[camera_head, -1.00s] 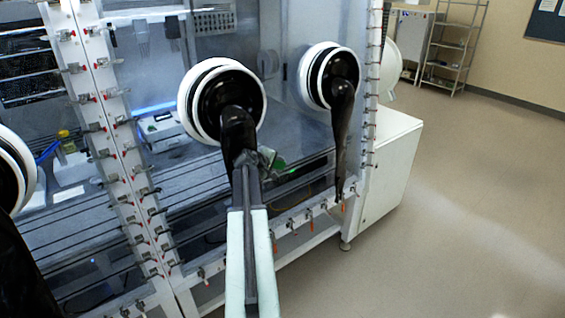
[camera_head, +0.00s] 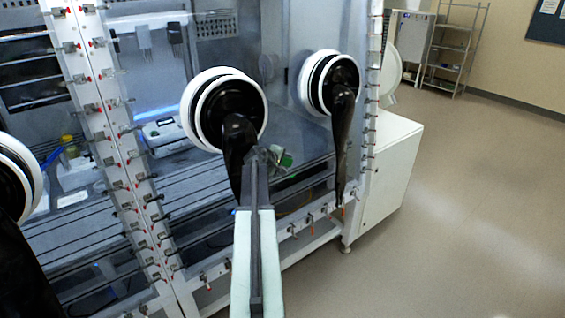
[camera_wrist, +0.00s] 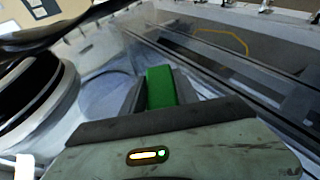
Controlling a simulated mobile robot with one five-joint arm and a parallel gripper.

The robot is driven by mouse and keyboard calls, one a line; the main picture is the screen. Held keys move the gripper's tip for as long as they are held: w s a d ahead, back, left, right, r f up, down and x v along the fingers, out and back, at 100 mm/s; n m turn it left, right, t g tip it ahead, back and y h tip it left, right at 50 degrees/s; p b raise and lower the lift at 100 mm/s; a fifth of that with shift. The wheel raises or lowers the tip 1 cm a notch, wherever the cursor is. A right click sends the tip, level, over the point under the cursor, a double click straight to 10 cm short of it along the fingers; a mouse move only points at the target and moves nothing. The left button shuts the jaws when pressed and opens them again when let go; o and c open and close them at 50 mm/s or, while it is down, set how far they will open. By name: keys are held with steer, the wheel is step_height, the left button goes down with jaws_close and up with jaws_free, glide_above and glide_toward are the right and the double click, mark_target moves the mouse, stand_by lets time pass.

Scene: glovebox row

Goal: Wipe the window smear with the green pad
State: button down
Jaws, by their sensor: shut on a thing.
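The green pad (camera_head: 286,160) is held at the end of my arm, in front of the glovebox window (camera_head: 300,130). In the wrist view the green pad (camera_wrist: 160,86) stands between the two fingers of my gripper (camera_wrist: 158,92), which is shut on it. In the head view my gripper (camera_head: 274,158) is just right of and below the middle glove port. The window's clear pane lies beyond the pad; I cannot tell whether they touch. A smear cannot be made out clearly on the pane.
A white-ringed glove port (camera_head: 190,110) with a hanging black glove is close beside my arm. A second port (camera_head: 304,84) and its black glove hang to the right. Clamps line the window frame. Open floor (camera_head: 470,230) lies to the right.

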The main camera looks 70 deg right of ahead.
steer(key=s+d, duration=0.4)
steer(key=d, duration=0.2)
steer(key=shift+d, duration=0.15)
stand_by(0.6)
steer(key=shift+d, duration=0.1)
steer(key=shift+w+a, duration=0.6)
steer(key=shift+a, duration=0.25)
steer(key=shift+w+a, duration=0.55)
steer(key=shift+a, duration=0.3)
steer(key=shift+w+a, duration=0.6)
steer(key=shift+a, duration=0.4)
steer(key=shift+w+a, duration=0.65)
steer(key=shift+a, duration=0.4)
steer(key=shift+w+a, duration=0.6)
steer(key=shift+a, duration=0.4)
